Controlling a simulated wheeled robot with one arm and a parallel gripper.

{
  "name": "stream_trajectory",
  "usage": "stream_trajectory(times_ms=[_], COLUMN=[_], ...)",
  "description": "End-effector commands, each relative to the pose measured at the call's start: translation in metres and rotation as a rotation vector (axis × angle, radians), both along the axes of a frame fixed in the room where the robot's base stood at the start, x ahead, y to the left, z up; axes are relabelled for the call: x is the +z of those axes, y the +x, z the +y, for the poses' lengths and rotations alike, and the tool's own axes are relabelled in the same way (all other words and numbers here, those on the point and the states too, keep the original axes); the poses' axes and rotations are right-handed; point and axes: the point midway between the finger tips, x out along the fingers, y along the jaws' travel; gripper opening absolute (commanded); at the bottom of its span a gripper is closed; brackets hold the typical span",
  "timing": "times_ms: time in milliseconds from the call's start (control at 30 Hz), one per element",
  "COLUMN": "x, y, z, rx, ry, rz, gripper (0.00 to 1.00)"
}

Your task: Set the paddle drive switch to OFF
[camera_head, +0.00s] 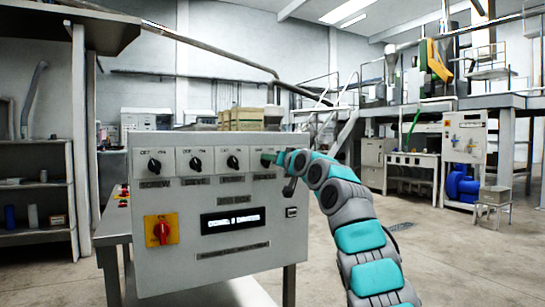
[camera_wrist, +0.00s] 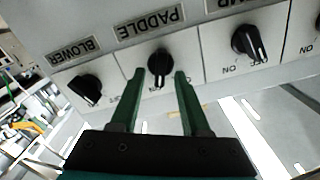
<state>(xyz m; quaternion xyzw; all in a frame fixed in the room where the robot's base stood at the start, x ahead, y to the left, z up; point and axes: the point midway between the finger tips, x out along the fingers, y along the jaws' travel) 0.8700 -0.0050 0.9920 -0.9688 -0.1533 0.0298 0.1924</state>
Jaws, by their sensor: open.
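The paddle switch is a black rotary knob (camera_wrist: 160,64) beside its PADDLE label (camera_wrist: 149,24) in the wrist view, where the panel appears upside down. Its pale pointer line runs roughly straight down the picture, unlike the slanted pointers of its neighbours. My gripper (camera_wrist: 160,76) is open and empty, with one green finger on each side of the knob in the picture. I cannot tell whether the fingers touch it.
The blower knob (camera_wrist: 86,88) and pump knob (camera_wrist: 248,42) flank the paddle knob closely. The control box (camera_head: 220,265) also carries a red switch on a yellow plate (camera_head: 161,231) and a display (camera_head: 230,220). Open floor (camera_head: 450,260) lies to the right.

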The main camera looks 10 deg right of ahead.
Motion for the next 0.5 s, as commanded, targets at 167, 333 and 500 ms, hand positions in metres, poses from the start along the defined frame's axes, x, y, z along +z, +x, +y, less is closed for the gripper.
stream_trajectory(times_ms=[167,333,500], x=[-0.0008,-0.0011,-0.0011], y=[0.0014,0.0015,0.0014], z=[0.0011,0.0007,0.0006], rx=[0.0,0.0,0.0], ry=[0.0,0.001,0.001], rz=[0.001,0.001,0.001], gripper=[0.46,0.41,0.21])
